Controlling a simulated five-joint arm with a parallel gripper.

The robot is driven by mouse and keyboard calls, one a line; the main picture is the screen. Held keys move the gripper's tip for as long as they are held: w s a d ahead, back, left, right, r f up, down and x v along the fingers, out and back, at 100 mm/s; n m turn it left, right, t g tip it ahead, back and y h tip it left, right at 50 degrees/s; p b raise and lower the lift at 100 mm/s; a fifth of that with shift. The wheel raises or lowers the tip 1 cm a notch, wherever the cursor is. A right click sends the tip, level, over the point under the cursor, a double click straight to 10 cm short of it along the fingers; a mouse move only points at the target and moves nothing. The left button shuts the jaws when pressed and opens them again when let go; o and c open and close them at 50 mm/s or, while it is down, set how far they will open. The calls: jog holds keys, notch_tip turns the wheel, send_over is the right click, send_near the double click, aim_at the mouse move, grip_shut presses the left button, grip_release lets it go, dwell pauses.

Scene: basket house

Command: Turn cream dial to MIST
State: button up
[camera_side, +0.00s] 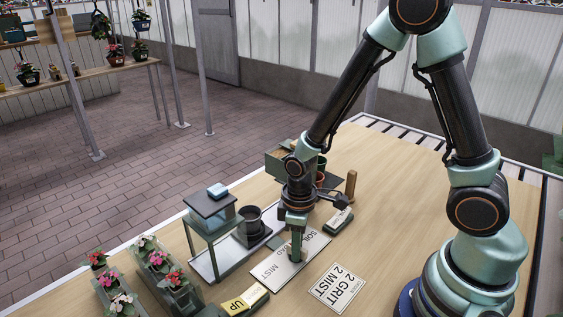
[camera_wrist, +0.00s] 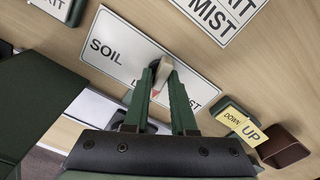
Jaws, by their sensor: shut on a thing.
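A white dial plate (camera_side: 265,279) lies on the table under my gripper (camera_side: 296,256), lettered SOIL, a partly covered middle word, and MIST. In the wrist view the plate (camera_wrist: 128,62) shows SOIL at left and MIST at lower right, partly behind a finger. The cream dial (camera_wrist: 165,74) sits between the fingertips of my gripper (camera_wrist: 162,68), which is shut on it. A red pointer mark (camera_wrist: 155,93) shows beside the dial, on the side toward my gripper body, by the middle word. The fingers hide part of that word and of the dial.
A card reading 2 GRIT 2 MIST (camera_side: 337,287) lies right of the plate. A yellow UP tag (camera_side: 237,305) is at the front. A black cup (camera_side: 252,218) and a stand with a dark top (camera_side: 209,204) are left. Flower pots stand at far left. The right tabletop is mostly clear.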

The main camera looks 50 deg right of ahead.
jog(key=n, duration=0.5)
jog(key=shift+n, duration=2.2)
jog(key=o, duration=1.4)
jog(key=shift+o, duration=0.2)
